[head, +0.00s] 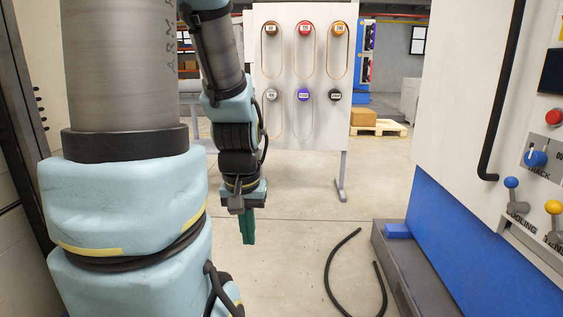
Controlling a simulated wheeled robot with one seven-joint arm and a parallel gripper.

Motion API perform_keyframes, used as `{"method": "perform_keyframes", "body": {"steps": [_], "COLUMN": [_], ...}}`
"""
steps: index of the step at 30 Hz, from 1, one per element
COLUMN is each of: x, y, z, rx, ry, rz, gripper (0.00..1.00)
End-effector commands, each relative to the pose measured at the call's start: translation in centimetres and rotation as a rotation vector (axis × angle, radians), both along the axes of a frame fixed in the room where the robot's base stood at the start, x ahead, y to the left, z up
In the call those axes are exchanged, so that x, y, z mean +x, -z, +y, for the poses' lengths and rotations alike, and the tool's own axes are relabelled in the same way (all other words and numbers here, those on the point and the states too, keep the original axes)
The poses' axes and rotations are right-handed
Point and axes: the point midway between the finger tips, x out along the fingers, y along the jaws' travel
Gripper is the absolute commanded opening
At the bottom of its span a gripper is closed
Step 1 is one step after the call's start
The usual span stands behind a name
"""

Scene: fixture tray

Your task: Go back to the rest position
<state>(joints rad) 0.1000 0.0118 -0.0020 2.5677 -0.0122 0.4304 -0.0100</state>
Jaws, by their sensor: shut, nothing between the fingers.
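My gripper (248,228) hangs at the end of my arm, left of the picture's middle, with its green fingers pointing down. The fingers are together with nothing between them. It is in free air above the concrete floor, in front of the white board and apart from everything else. My large upper arm covers much of the left side of the picture.
A white board (285,78) with several coloured knobs stands ahead. A white and blue machine (455,215) with levers and a red button fills the right. A black hose (330,268) lies on the floor. A pallet (385,128) stands behind.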

Motion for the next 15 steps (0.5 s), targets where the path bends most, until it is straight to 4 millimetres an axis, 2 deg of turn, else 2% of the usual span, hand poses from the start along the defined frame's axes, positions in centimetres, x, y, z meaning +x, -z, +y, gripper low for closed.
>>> {"method": "perform_keyframes", "body": {"steps": [1,8,15], "x": [0.3,0.4,0.4], "y": [-2.3,-7.3,-14.6], "z": [-0.2,-0.2,-0.2], "rx": [0.001,0.002,0.004], "ry": [0.009,0.015,0.017], "rz": [-0.004,-0.006,-0.007], "gripper": [0.00,0.00,0.00]}}
